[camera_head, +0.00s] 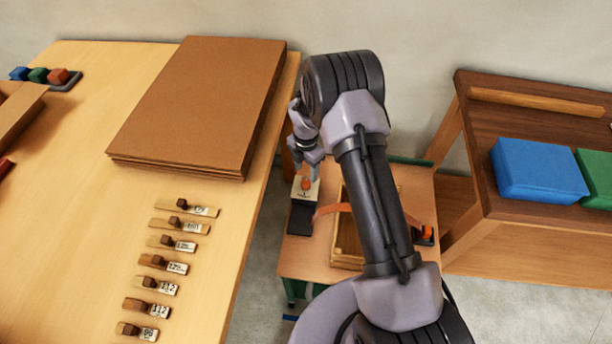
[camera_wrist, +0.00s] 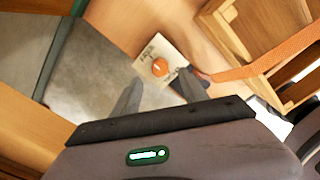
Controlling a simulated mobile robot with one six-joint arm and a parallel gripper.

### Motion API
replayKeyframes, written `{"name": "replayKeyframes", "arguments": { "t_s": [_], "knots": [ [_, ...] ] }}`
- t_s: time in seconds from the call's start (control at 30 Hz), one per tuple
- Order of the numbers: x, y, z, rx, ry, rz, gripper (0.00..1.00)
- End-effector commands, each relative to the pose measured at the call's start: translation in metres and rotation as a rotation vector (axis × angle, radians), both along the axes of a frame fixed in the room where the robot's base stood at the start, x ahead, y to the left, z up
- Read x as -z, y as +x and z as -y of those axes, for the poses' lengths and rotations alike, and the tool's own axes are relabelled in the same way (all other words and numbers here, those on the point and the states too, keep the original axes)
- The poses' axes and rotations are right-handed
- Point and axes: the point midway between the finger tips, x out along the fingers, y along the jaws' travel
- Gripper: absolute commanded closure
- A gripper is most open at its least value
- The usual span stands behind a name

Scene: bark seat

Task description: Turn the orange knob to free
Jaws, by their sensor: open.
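The orange knob (camera_wrist: 160,67) is small and round and sits on a pale plate (camera_wrist: 150,52) with dark lettering too small to read. In the head view the knob (camera_head: 305,184) is on the small low table, just below my gripper (camera_head: 308,160). My gripper also shows in the wrist view (camera_wrist: 157,92), its two fingers spread apart with nothing between them. The knob lies just beyond the fingertips, between their lines, and looks untouched. Which way the knob is set cannot be told.
An orange strap (camera_head: 330,210) crosses a wooden frame (camera_head: 345,245) beside the plate; my arm covers part of it. The large table (camera_head: 235,215) with stacked brown sheets (camera_head: 205,100) is close on the left. A dark bench (camera_head: 530,205) with blue (camera_head: 540,170) and green blocks stands right.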

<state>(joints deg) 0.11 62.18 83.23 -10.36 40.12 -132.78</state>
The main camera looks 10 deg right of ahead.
Motion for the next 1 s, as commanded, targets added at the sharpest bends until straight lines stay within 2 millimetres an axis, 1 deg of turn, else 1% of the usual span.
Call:
{"name": "replayKeyframes", "arguments": {
  "t_s": [0.03, 0.1, 0.2, 0.3, 0.4, 0.47, 0.9, 0.93, 0.97, 1.0],
  "knots": [
    [-0.023, 0.001, 0.0, 0.0, -0.001, 0.003, 0.49],
    [-0.046, 0.001, 0.0, -0.001, 0.0, 0.002, 0.49],
    [-0.073, 0.0, 0.0, -0.001, 0.0, 0.002, 0.49],
    [-0.092, 0.0, 0.0, 0.0, 0.001, 0.001, 0.49],
    [-0.102, 0.0, 0.0, -0.001, 0.0, 0.0, 0.49],
    [-0.105, 0.0, 0.0, -0.001, 0.0, 0.0, 0.49],
    [-0.106, 0.0, 0.0, 0.005, 0.001, 0.001, 0.49],
    [-0.111, 0.0, 0.0, 0.022, 0.002, 0.006, 0.49],
    [-0.12, -0.001, -0.001, 0.057, 0.004, 0.014, 0.49],
    [-0.141, -0.002, -0.002, 0.136, 0.011, 0.034, 0.49]
  ]
}}
